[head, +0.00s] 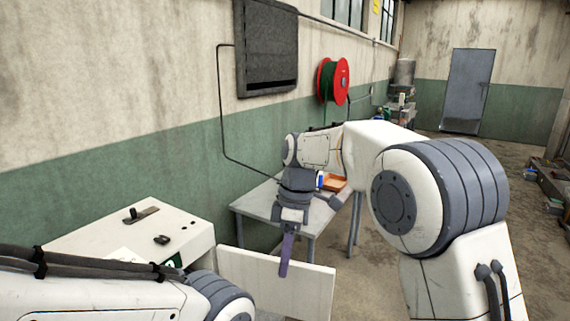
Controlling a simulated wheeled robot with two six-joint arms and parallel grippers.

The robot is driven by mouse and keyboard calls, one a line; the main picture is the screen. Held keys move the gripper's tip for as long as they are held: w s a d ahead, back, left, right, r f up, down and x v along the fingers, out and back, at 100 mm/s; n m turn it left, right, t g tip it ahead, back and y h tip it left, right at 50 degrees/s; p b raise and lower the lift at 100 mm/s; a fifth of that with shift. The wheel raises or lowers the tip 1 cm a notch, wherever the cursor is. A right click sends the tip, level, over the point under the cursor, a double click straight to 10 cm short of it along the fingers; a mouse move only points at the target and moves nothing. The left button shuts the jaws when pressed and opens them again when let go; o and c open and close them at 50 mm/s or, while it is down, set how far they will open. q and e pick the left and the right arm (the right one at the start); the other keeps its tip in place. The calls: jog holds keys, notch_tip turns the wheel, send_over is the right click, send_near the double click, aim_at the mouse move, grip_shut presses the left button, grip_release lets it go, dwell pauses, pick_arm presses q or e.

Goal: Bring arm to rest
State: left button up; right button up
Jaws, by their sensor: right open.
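My right arm reaches in from the right, and its gripper (286,258) hangs down in the middle of the view. It is seen nearly edge-on, pointing down in front of a white panel (310,285). It is open and I see nothing held in it. Part of my left arm shows along the bottom left edge, and its gripper is out of view.
A white cabinet (75,232) with a dark handle on top stands at the left. A red hose reel (326,82) hangs on the wall.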

jog(key=s+d+f+m, duration=0.1)
jog(key=s+f+m, duration=0.1)
jog(key=s, duration=0.7)
jog(key=s+d+f+m+t, duration=0.1)
jog(key=s+m, duration=0.3)
jog(key=s, duration=0.4)
jog(key=s+d+f+m, duration=0.2)
jog(key=s+f+m, duration=0.1)
jog(key=s, duration=0.6)
jog(key=shift+s+d+f+m+t+h, duration=0.15)
jog(key=shift+s+d+m+t+h, duration=0.15)
jog(key=shift+t, duration=0.1)
